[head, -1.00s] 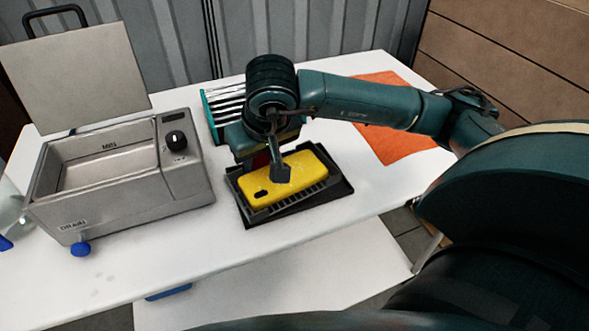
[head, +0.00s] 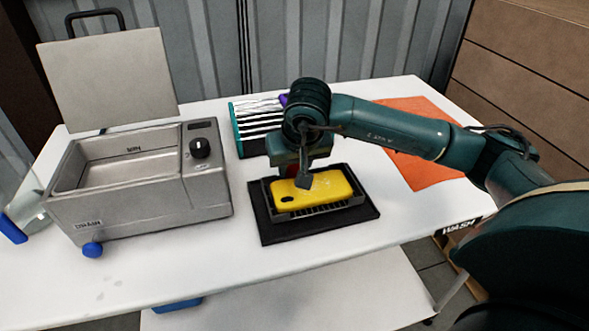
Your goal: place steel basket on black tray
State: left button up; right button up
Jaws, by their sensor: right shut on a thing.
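The steel basket (head: 352,202), dark grey with slotted sides, holds a yellow phone-shaped piece (head: 325,192). It is over the black tray (head: 272,231), inside the tray's outline, with tray showing in front and at both sides. I cannot tell whether it rests on the tray or hangs just above it. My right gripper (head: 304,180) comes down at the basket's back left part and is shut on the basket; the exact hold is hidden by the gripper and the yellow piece. My left gripper is not in view.
A steel bath (head: 140,205) with an open lid stands at the left. A teal rack (head: 238,132) is behind the tray, and an orange mat (head: 412,165) lies at the back right. White table (head: 345,248) is clear in front of the tray.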

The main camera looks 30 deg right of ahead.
jog(key=shift+f, duration=0.5)
jog(key=shift+f, duration=0.25)
jog(key=o, duration=1)
jog(key=shift+r, duration=0.1)
jog(key=shift+r, duration=0.45)
jog(key=v, duration=1.1)
jog(key=shift+s+a+r, duration=0.1)
jog(key=shift+s+r, duration=0.05)
jog(key=shift+s, duration=0.15)
